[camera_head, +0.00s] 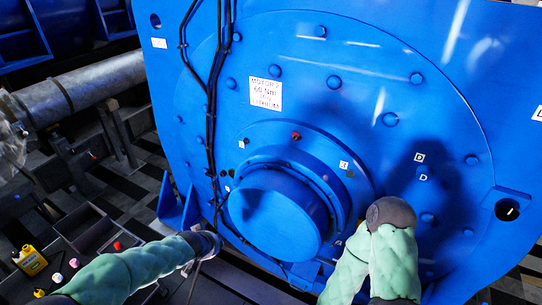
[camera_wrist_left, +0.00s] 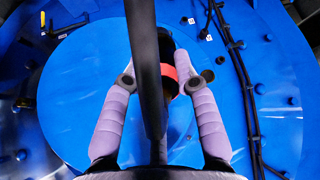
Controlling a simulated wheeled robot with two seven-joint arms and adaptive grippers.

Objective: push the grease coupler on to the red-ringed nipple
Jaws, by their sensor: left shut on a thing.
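In the left wrist view my left gripper (camera_wrist_left: 158,72) has its two pale purple fingers closed around a dark round piece, apparently the grease coupler (camera_wrist_left: 164,46). A red band (camera_wrist_left: 171,76) shows between the fingers; I cannot tell whether it belongs to the coupler or a nipple. A black bar or hose crosses in front and hides part of the hold. In the head view a small red-marked fitting (camera_head: 296,135), perhaps the red-ringed nipple, sits above the hub. My left arm ends at the lower left of the hub, its fingers not clear there. My right gripper's fingers are not visible.
The blue motor face (camera_head: 310,75) with its protruding hub (camera_head: 275,222) fills the view. Black cables (camera_head: 211,110) run down its left side. My right arm bends close to the hub's lower right. A yellow bottle (camera_head: 30,260) and small coloured caps stand at the lower left.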

